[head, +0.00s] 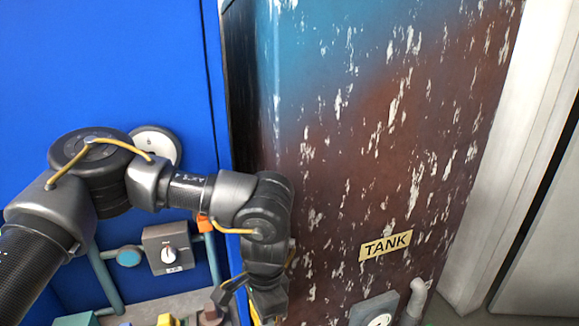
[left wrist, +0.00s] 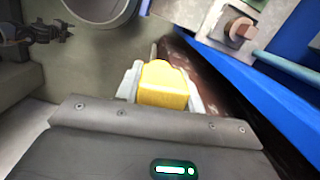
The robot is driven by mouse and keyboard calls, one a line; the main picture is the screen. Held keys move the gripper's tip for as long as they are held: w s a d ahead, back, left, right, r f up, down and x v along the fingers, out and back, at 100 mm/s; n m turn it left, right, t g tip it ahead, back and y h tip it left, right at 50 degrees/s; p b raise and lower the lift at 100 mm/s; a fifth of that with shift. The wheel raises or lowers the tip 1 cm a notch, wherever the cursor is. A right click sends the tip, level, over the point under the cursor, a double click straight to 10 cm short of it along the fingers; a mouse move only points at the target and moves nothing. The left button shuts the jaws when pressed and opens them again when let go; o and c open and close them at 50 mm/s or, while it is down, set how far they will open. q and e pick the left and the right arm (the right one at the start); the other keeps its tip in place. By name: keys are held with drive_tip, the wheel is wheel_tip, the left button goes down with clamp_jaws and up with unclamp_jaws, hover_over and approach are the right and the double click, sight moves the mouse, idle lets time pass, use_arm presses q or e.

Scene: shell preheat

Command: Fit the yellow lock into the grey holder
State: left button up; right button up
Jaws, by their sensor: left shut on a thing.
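My left gripper (head: 262,306) is low in the head view, in front of the left edge of the rusty tank. In the left wrist view the yellow lock (left wrist: 162,86) sits between the pale fingers of my left gripper, which is shut on it. Only a sliver of yellow shows at the gripper in the head view, as the gripper hides most of the lock. I cannot make out the grey holder for certain in either view. My right gripper is in neither view.
The tank (head: 330,190), with a TANK label (head: 385,245), stands close beside my left gripper. Left of it are a blue panel (head: 60,60), a grey knob box (head: 168,248) and teal pipes. Small coloured items, one yellow (head: 166,320), lie at the bottom edge.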

use_arm(q)
drive_tip(key=shift+s+a+f+n, duration=0.25)
drive_tip(key=shift+s+n, duration=0.1)
drive_tip(key=shift+n, duration=0.35)
drive_tip(key=shift+s+a+f, duration=0.1)
drive_tip(key=shift+a+f, duration=0.05)
drive_tip(key=shift+a, duration=0.3)
drive_tip(key=shift+n, duration=0.3)
drive_tip(key=n, duration=0.4)
drive_tip(key=shift+n+g, duration=0.3)
drive_tip(key=w+a+f+m, duration=0.15)
drive_tip(key=a+f, duration=0.25)
drive_tip(key=f, duration=0.5)
drive_tip(key=a+f+m, duration=0.3)
drive_tip(key=f, duration=0.6)
drive_tip(key=s+a+f+m, duration=0.2)
drive_tip(key=s+a+f, duration=0.1)
drive_tip(key=a+f, duration=0.3)
drive_tip(key=s+a+f+m, duration=0.1)
drive_tip(key=s+a+f, duration=0.3)
drive_tip(key=a, duration=0.6)
wheel_tip(320, 180, down, 3)
drive_tip(key=shift+a+r+m+t, duration=0.1)
drive_tip(key=shift+a+m+t, duration=0.05)
drive_tip(key=shift+m+t, duration=0.25)
